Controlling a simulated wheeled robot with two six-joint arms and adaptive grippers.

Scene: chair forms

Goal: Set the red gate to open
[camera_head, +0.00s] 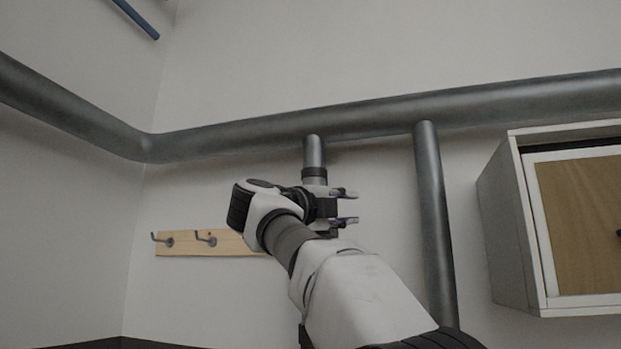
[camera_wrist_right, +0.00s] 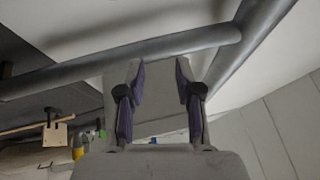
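No red gate can be made out in either view. My right gripper (camera_head: 350,207) is in the middle of the head view, in front of a grey vertical pipe, with its fingers pointing right. Its fingers are apart in the right wrist view (camera_wrist_right: 160,76), and nothing shows between them but pale background. I cannot tell whether it touches the pipe. My right arm hides part of the wall and the lower end of this pipe. My left gripper is not in view.
A thick grey pipe (camera_head: 240,137) runs along the walls. A second vertical pipe (camera_head: 433,210) stands right of my right gripper. A wooden hook rack (camera_head: 210,246) is on the wall at left. A white cabinet (camera_head: 515,240) with a wooden door hangs at right. A small yellow thing (camera_wrist_right: 78,153) shows low left.

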